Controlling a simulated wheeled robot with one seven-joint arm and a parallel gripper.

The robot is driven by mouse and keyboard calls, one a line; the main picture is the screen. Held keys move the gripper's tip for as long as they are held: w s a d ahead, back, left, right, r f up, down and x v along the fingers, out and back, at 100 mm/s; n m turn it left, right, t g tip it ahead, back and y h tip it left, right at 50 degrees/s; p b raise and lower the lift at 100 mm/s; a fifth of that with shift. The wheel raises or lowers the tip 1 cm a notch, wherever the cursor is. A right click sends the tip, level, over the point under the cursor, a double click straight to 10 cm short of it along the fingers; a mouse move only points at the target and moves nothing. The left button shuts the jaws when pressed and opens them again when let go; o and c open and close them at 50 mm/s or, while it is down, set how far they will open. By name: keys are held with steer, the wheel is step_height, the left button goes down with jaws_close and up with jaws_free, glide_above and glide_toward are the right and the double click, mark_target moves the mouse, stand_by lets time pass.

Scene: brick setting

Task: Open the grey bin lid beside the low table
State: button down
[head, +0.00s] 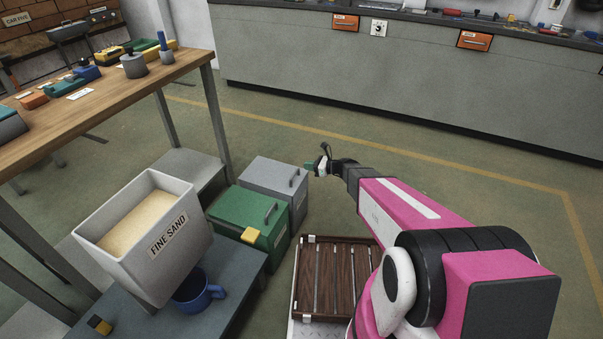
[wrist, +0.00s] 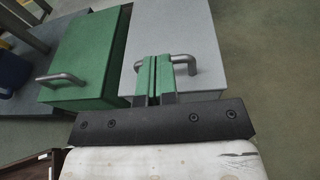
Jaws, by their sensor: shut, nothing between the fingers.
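The grey bin stands beside the low table, with its grey lid (head: 272,174) lying flat and closed. The lid has a bar handle (head: 293,178) near its right edge. In the wrist view the grey lid (wrist: 190,28) fills the upper middle, and its handle (wrist: 186,60) shows partly behind my fingers. My gripper (head: 310,166) is just right of the bin near the handle; it also shows in the wrist view (wrist: 154,75). Its green fingers are shut with nothing between them. I cannot tell whether they touch the handle.
A green bin (head: 250,218) with its own handle adjoins the grey one. The low table (head: 232,287) bears a fine sand box (head: 165,255) and a blue mug (head: 196,292). A slatted wooden crate (head: 325,278) lies near my arm. The floor right of the grey bin is clear.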

mark_target(302, 180)
steer(key=s+d+f+t+y, duration=0.1)
steer(key=d+f+y, duration=0.15)
steer(key=f, duration=0.25)
steer(key=d+f+t+y, duration=0.2)
steer(key=d+f, duration=0.1)
steer(key=f, duration=0.2)
steer(key=x, duration=0.9)
steer(key=shift+a+f, duration=0.2)
steer(key=shift+a, duration=0.1)
steer(key=shift+r, duration=0.15)
